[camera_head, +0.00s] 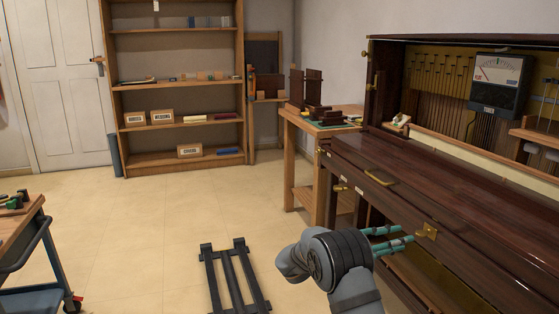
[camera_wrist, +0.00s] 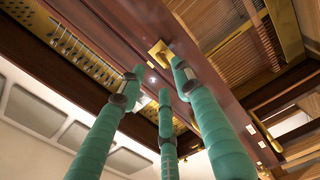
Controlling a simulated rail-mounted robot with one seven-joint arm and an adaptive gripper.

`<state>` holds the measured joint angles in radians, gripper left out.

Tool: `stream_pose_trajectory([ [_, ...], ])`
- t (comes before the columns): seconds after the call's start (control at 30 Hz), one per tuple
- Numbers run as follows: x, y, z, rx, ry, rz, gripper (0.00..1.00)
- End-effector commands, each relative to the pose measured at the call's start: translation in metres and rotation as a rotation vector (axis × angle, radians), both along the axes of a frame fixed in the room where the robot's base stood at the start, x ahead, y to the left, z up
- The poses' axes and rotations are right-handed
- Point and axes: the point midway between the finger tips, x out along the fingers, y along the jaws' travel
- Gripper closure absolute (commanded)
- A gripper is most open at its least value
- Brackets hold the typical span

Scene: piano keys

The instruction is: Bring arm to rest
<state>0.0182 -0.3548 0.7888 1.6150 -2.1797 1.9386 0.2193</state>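My gripper (camera_head: 405,235) reaches from my grey arm toward the front of the dark wooden piano (camera_head: 455,190). Its teal fingers extend nearly straight, with gaps between their tips, and hold nothing. In the wrist view my gripper (camera_wrist: 158,78) shows three spread fingers. Its tips are near a brass fitting (camera_head: 428,231) on the piano's front. A brass fitting also shows by the right fingertip in the wrist view (camera_wrist: 158,50). I cannot tell whether the finger touches it.
A wooden side table (camera_head: 302,122) with dark wooden parts stands left of the piano. A black wheeled frame (camera_head: 233,280) lies on the floor left of my arm. A cart (camera_head: 35,250) stands at far left. The tiled floor (camera_head: 150,220) between is open.

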Motion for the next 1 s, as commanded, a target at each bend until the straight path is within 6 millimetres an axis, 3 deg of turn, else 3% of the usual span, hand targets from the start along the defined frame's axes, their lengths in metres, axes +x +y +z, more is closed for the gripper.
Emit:
stream_pose_trajectory([
  [0.4,0.028,-0.085,0.0,-0.001,0.002,0.003,0.67],
  [0.5,0.029,-0.08,0.008,-0.045,0.144,0.008,0.67],
  [1.0,0.031,-0.079,0.002,-0.274,0.858,0.005,0.67],
])
